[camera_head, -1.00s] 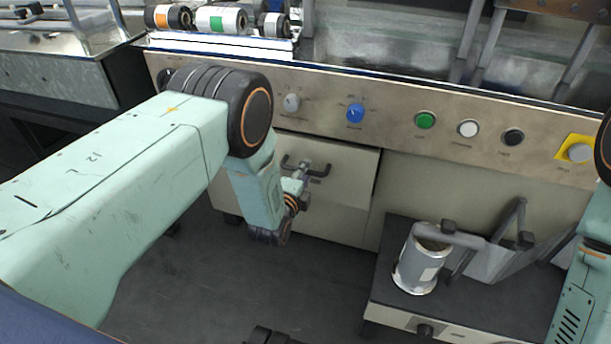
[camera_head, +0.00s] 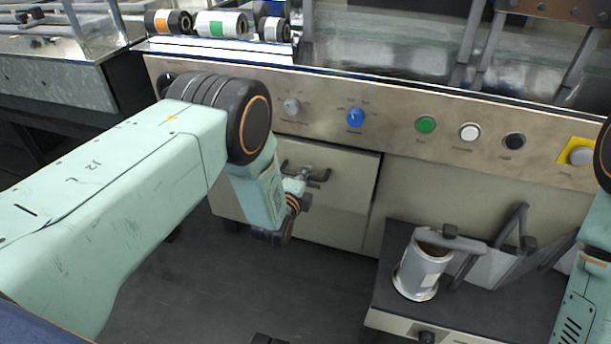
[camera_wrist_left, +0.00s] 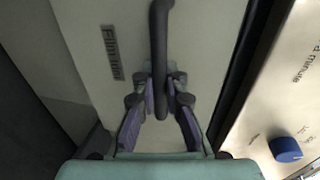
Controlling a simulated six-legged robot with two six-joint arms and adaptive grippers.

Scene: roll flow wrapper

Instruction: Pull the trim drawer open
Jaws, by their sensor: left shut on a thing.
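The trim drawer (camera_head: 352,195) is a pale beige front below the control panel, with a dark bar handle (camera_head: 320,177). The handle also shows in the left wrist view (camera_wrist_left: 159,40), beside a printed label on the drawer front (camera_wrist_left: 112,55). My left gripper (camera_head: 304,176) is shut on this handle; in the left wrist view its two fingers (camera_wrist_left: 160,88) close in on the bar from both sides. My forearm and wrist hide the drawer's left part. I cannot tell whether the drawer stands slightly out. My right gripper is out of view; part of that arm shows at the right edge.
The control panel (camera_head: 390,150) with knobs and buttons runs just above the drawer.

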